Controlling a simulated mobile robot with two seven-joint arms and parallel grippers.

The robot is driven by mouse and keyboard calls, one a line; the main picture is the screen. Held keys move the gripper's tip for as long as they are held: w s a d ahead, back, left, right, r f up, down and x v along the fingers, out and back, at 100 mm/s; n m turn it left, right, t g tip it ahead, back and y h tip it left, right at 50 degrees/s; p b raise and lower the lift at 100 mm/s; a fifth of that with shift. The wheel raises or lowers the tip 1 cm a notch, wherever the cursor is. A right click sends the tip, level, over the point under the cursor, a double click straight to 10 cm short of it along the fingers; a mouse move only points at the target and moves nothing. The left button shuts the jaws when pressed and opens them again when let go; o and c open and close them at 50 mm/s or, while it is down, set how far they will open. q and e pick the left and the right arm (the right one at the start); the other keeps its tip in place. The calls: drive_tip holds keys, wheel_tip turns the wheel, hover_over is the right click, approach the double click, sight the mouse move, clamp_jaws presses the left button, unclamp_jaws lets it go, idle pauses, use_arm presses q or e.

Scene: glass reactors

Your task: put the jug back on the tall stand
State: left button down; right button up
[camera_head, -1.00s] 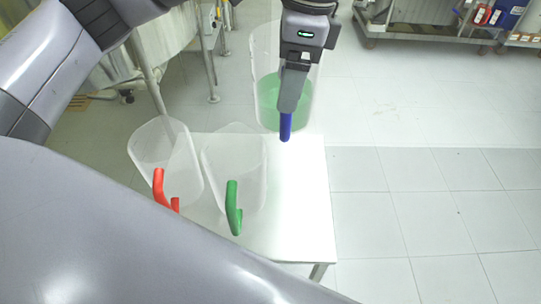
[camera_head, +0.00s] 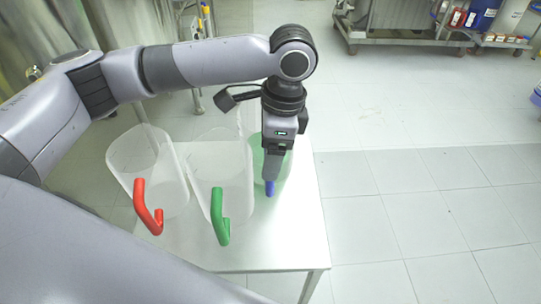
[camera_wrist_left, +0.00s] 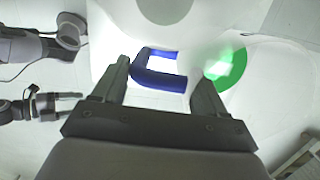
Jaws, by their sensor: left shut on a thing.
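My left gripper (camera_head: 270,165) is shut on the blue handle (camera_head: 270,188) of a clear jug (camera_head: 285,172) with green liquid. The wrist view shows the handle (camera_wrist_left: 158,78) between my left fingers (camera_wrist_left: 160,85). The jug is over the far right part of a white-topped stand (camera_head: 290,235), partly hidden behind my gripper. I cannot tell whether it touches the top. A clear jug with a red handle (camera_head: 147,208) and one with a green handle (camera_head: 219,215) are to its left. My right gripper (camera_wrist_left: 78,104) shows in the wrist view with its fingers apart, empty.
The stand's right edge and a leg (camera_head: 313,284) are near the held jug. Tiled floor (camera_head: 430,190) to the right is open. A metal cart (camera_head: 395,25) with containers stands at the back right.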

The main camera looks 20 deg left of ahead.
use_arm(q)
drive_tip(key=shift+f, duration=0.8)
drive_tip(key=shift+c, duration=0.2)
unclamp_jaws()
drive_tip(key=shift+f, duration=0.1)
drive_tip(key=shift+r, duration=0.25)
wheel_tip(320, 180, up, 12)
drive_tip(key=d+p, duration=0.1)
drive_tip(key=shift+w+d+f, duration=0.15)
drive_tip(key=shift+w+d, duration=0.15)
drive_tip(key=shift+w, duration=0.15)
